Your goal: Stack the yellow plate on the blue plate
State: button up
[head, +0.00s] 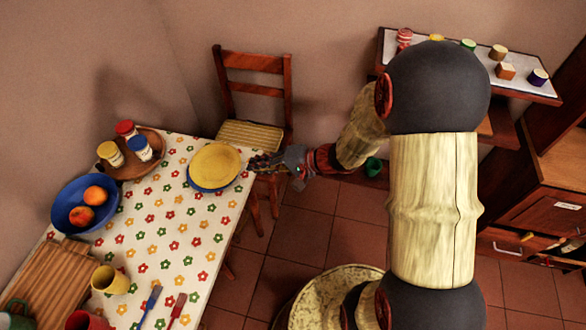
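The yellow plate (215,165) is at the far right end of the table. It lies over the blue plate (206,188), whose rim shows below its lower left edge. The yellow plate looks slightly offset toward the upper right, and I cannot tell whether it rests fully on the blue one. My gripper (257,165) is at the right edge of the yellow plate, with its fingers pointing left toward it. The fingers are small and dark here, so I cannot tell whether they grip the rim or are apart.
The flowered table (175,235) also holds a blue bowl (68,192) with fruit, a round wooden tray (150,167) with jars, a cutting board (50,275), a yellow mug (110,280) and cutlery. A wooden chair (255,90) stands behind the plates. The table middle is mostly clear.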

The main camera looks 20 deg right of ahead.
jog(key=s+a+r+n+g+h, duration=0.1)
jog(key=s+a+r+n+g, duration=0.15)
jog(key=s+r, duration=0.4)
jog(key=s+a+r+n+g+h, duration=0.1)
jog(key=s+a+r+n+g, duration=0.15)
jog(key=s+r, duration=0.35)
jog(key=s+d+r+n+t+h, duration=0.2)
jog(key=s+d+r+h, duration=0.6)
jog(key=d, duration=0.3)
jog(key=shift+s+t, duration=0.4)
jog(key=shift+s, duration=0.3)
jog(key=shift+c, duration=0.5)
